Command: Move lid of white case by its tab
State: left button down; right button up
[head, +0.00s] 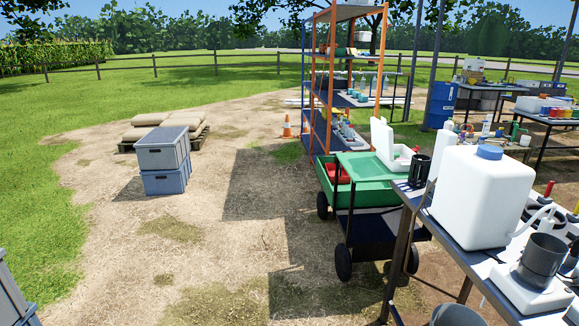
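A white case (399,160) sits at the right end of the green cart, right of the picture's middle. Its lid (381,141) stands up, tilted a little, along the left side of the case, so the case looks open. The tab on the lid is too small to make out. The inside of the case is mostly hidden from this angle. Neither of my grippers shows in the head view.
The green cart (366,163) stands on dark wheels beside a dark table (466,262) with a large white jug (480,196) and a grey cup (542,259). An orange-framed shelf (332,75) stands behind. Stacked grey-blue crates (163,150) stand left; dirt ground between is open.

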aim_at(382, 135)
jog(key=i, duration=1.2)
jog(key=i+z, duration=0.3)
jog(key=i, duration=0.2)
jog(key=i+j+z, duration=0.3)
jog(key=i, duration=0.15)
jog(key=i+j+z, duration=0.1)
jog(key=i+z, duration=0.35)
jog(key=i+j+z, duration=0.15)
jog(key=z, duration=0.3)
jog(key=i, duration=0.1)
